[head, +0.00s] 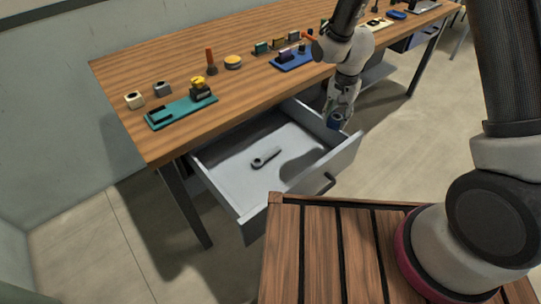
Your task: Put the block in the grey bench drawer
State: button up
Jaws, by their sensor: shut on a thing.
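The grey bench drawer (233,171) is pulled open under the wooden bench. My gripper (337,117) points down near the drawer's right back corner, by its right wall. It is shut on a small blue block (335,122), which is partly covered by the fingers. The block appears at or a little above the height of the drawer's rim; I cannot tell whether it is inside or outside the wall. A shadow falls on the drawer floor to the left of the gripper.
A dark grey lever-shaped part (266,157) lies on the drawer floor, with bare floor around it. The wooden bench (150,75) above holds a teal fixture (181,112), a blue tray (296,60) and several small parts. The drawer's dark handle (326,184) faces the front.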

jog(key=s+a+f+m, duration=0.1)
jog(key=a+f, duration=0.1)
jog(key=s+a+f+m, duration=0.1)
jog(key=a+f, duration=0.1)
jog(key=f, duration=0.1)
jog(key=s+a+f+m, duration=0.1)
jog(key=a+f, duration=0.1)
jog(key=a, duration=0.1)
jog(key=shift+f, duration=2.7)
jog(key=shift+f, duration=0.1)
jog(key=o, duration=1.3)
notch_tip(320, 180, up, 12)
jog(key=shift+r, duration=0.15)
